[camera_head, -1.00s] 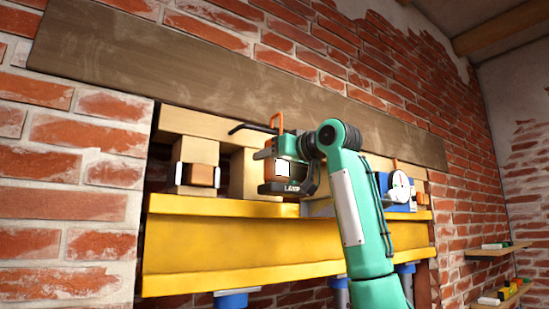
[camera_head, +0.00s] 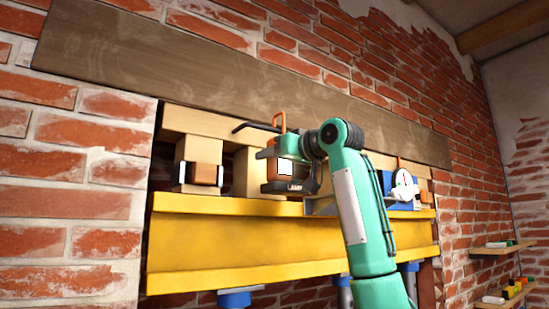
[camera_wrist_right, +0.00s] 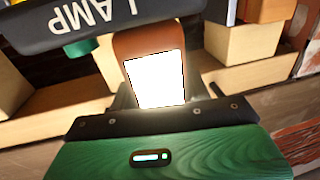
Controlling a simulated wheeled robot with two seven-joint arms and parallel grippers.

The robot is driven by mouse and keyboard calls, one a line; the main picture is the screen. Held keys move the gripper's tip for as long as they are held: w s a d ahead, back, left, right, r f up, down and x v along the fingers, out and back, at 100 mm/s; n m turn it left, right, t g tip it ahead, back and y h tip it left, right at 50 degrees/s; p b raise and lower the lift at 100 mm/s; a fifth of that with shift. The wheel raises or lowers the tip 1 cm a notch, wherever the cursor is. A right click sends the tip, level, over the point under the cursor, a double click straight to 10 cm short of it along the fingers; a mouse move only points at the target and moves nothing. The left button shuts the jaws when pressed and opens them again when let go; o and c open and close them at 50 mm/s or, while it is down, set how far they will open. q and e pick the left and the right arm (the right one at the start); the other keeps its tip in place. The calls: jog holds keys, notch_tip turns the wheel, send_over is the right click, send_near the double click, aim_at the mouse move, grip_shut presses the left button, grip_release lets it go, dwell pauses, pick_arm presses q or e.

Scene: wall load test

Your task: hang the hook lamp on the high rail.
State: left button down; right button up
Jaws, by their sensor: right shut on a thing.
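The hook lamp (camera_head: 271,171) has an orange-brown body with a bright white panel, a dark band marked LAMP at its foot and an orange hook (camera_head: 279,120) on top. My right gripper (camera_head: 285,158) is shut on it and holds it in front of the shelf blocks. A dark bar (camera_head: 252,127) sticks out leftward beside the hook; I cannot tell whether they touch. In the right wrist view the lamp's glowing panel (camera_wrist_right: 155,78) and upside-down lettering show close up, beyond my green gripper body. The fingertips are mostly hidden. My left gripper is out of view.
A yellow beam (camera_head: 240,240) runs below wooden blocks (camera_head: 201,150). A long grey-brown board (camera_head: 200,70) crosses the brick wall above. A blue box with a white dial (camera_head: 403,187) stands right of my arm. Small shelves (camera_head: 500,247) hang at the far right.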

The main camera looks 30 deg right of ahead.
aim_at(277, 168)
jog(key=shift+f+b, duration=1.1)
jog(key=shift+f, duration=0.3)
jog(key=o, duration=1.5)
jog(key=shift+s, duration=0.1)
jog(key=shift+c, duration=0.2)
jog(key=shift+s+d+f+b, duration=0.1)
jog(key=shift+s+f+b, duration=0.05)
jog(key=shift+s+b, duration=0.15)
jog(key=b+v, duration=0.6)
jog(key=v, duration=0.7)
jog(key=shift+r, duration=0.25)
